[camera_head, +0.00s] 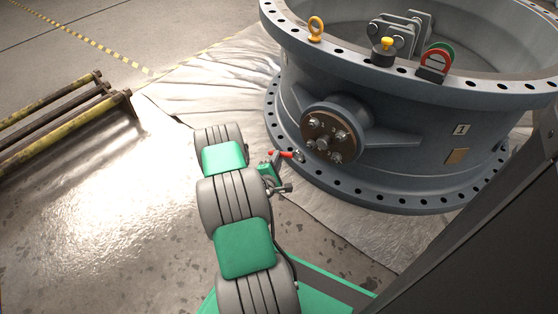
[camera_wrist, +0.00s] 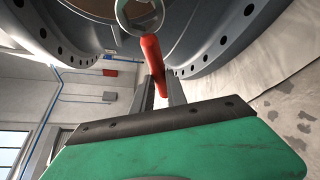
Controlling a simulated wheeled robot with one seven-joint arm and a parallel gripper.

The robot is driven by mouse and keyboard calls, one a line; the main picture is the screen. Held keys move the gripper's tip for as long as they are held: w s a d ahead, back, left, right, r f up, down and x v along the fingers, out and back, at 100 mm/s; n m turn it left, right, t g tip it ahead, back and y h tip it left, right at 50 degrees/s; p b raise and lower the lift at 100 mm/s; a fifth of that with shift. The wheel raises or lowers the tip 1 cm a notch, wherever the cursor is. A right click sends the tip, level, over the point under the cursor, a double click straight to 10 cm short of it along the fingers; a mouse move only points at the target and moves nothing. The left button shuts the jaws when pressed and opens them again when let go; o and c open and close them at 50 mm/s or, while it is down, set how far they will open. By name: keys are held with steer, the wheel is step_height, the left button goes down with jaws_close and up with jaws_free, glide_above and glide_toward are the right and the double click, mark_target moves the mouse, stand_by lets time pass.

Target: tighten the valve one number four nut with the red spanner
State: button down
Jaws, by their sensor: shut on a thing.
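Valve one is a large grey round body (camera_head: 400,140) with a plate marked 1 (camera_head: 461,129). On its side is a round brown cover (camera_head: 328,136) with several nuts; I cannot surely read which is number four. My gripper (camera_head: 276,157) is shut on the red spanner (camera_head: 284,154), which also shows in the wrist view (camera_wrist: 152,60) between my fingers (camera_wrist: 162,92). The spanner's metal end (camera_head: 299,156) points toward the valve, left of and below the cover in the head view. A pale ring (camera_wrist: 120,20) shows beyond the handle in the wrist view.
The valve's bolted lower flange (camera_head: 370,198) juts out near my gripper. A silver sheet (camera_head: 225,80) lies under the valve. Open floor (camera_head: 80,220) lies left of my arm.

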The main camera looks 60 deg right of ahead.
mark_target(284, 154)
steer(key=d, duration=0.1)
steer(key=s+d+p, duration=0.1)
steer(key=d, duration=0.1)
steer(key=shift+s+d, duration=0.2)
steer(key=shift+d, duration=0.1)
steer(key=shift+d+f+p, duration=0.1)
steer(key=shift+d+p, duration=0.2)
steer(key=shift+d, duration=0.3)
steer(key=shift+s+d, duration=0.1)
steer(key=shift+d, duration=0.55)
steer(key=shift+d, duration=0.2)
steer(key=shift+s+d, duration=0.1)
steer(key=shift+d, duration=0.25)
